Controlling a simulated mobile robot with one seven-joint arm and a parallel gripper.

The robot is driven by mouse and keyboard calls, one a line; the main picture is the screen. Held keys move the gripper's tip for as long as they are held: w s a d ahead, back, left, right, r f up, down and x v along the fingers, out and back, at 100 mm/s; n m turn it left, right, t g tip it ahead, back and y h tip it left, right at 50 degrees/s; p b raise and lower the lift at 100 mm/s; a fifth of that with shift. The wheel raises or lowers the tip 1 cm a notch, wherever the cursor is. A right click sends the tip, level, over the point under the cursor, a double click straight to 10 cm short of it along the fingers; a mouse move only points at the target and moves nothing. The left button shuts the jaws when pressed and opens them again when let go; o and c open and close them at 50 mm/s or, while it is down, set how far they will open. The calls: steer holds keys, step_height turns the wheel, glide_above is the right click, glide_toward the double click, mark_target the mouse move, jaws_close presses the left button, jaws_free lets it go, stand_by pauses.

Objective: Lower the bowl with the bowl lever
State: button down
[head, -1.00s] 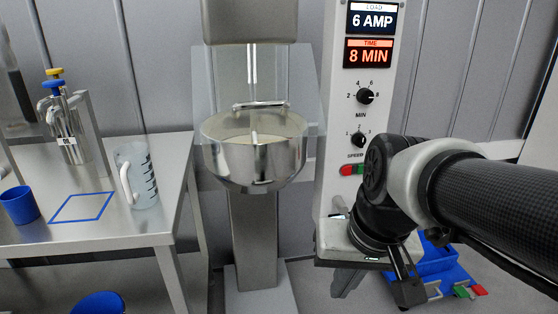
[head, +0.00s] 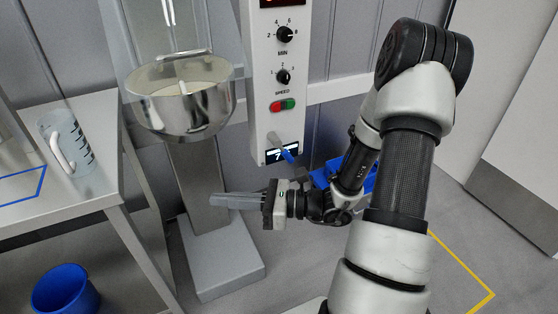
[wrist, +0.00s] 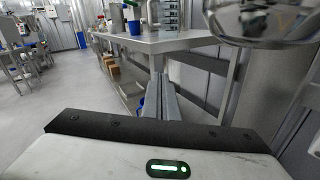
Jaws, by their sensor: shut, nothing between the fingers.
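The shiny metal bowl (head: 180,108) hangs on the mixer, with pale contents inside and a clear guard around its upper part. Its underside also shows at the top right of the wrist view (wrist: 262,22). A short lever with a blue grip (head: 288,155) sticks out low on the white control column, in front of a small display; I take it to be the bowl lever. My gripper (head: 212,200) is shut and empty, pointing left below the bowl, in front of the mixer's post. It is lower than the lever and left of it, apart from both. Its fingers also show in the wrist view (wrist: 163,100).
The control column (head: 272,70) carries two black knobs and a red and green button pair. A steel table (head: 85,205) with a measuring jug (head: 68,145) stands at the left. A blue bin (head: 65,290) is on the floor. Blue crates (head: 325,178) lie behind my arm.

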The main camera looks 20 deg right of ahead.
mark_target(281, 148)
steer(key=w+d+f+m+t+h+p, duration=0.1)
steer(key=d+f+m+t+h, duration=0.3)
steer(key=d+m, duration=0.5)
steer(key=w+d+f+m+t+h, duration=0.2)
steer(key=d+f+m+t+h, duration=0.3)
steer(key=d+f+m+h, duration=0.3)
steer(key=d+m+h, duration=0.1)
steer(key=m+h, duration=0.2)
steer(key=m, duration=0.2)
steer(key=shift+w+d+f+t+h+p, duration=0.25)
steer(key=shift+d+f+t+h+p, duration=0.05)
steer(key=shift+d+p, duration=0.1)
steer(key=w+d+r+b, duration=0.2)
steer(key=w+d, duration=0.1)
steer(key=w, duration=0.8)
steer(key=shift+d+r, duration=0.15)
steer(key=shift+d, duration=0.05)
steer(key=shift+d, duration=0.15)
